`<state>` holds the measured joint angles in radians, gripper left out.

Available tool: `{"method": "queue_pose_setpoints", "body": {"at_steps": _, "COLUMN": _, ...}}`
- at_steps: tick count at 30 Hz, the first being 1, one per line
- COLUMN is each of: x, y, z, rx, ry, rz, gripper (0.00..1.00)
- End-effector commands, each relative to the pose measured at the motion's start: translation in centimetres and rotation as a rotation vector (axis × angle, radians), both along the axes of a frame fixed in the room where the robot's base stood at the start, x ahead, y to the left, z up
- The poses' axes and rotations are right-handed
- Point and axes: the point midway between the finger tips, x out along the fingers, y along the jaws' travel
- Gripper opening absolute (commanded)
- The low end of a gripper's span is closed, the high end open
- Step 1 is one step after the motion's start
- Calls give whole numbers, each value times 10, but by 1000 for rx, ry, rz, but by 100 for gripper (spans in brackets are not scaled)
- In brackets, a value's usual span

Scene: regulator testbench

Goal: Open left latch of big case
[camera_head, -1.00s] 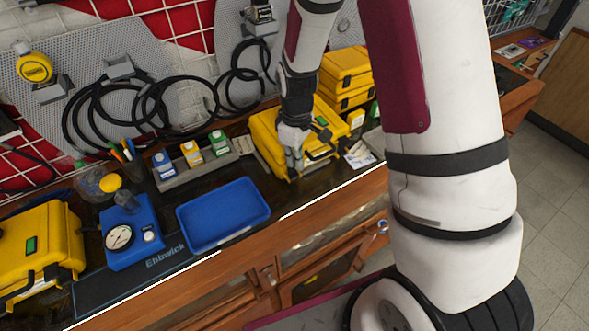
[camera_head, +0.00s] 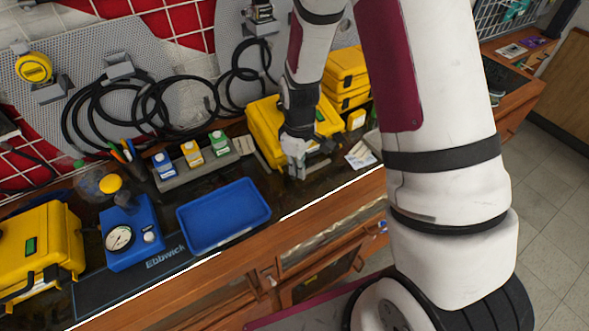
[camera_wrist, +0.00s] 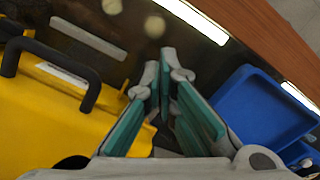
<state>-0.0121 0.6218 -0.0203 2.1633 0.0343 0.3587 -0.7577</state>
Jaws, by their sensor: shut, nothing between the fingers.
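The yellow big case (camera_head: 262,122) sits at the back right of the bench, partly hidden behind my arm. In the wrist view its yellow side (camera_wrist: 45,120) fills the left, with a black handle (camera_wrist: 75,58) standing out from it. My gripper (camera_head: 295,174) is at the front left of this case, low over the dark bench top. In the wrist view my gripper (camera_wrist: 166,62) is shut and empty, its fingers beside the case and apart from the handle. I cannot make out the left latch or whether it is open.
A blue tray (camera_head: 183,217) lies left of my gripper, and also shows in the wrist view (camera_wrist: 237,80). Small bottles stand in a grey rack (camera_head: 207,166) behind it. Smaller yellow cases (camera_head: 345,68) are stacked behind. Another yellow case (camera_head: 40,240) stands far left.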

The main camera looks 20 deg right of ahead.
Motion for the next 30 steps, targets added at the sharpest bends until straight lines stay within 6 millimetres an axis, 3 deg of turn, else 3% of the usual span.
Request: {"method": "queue_pose_setpoints", "body": {"at_steps": 30, "x": -16, "y": -4, "z": 33, "rx": 0, "ry": -4, "rz": -2, "gripper": 0}}
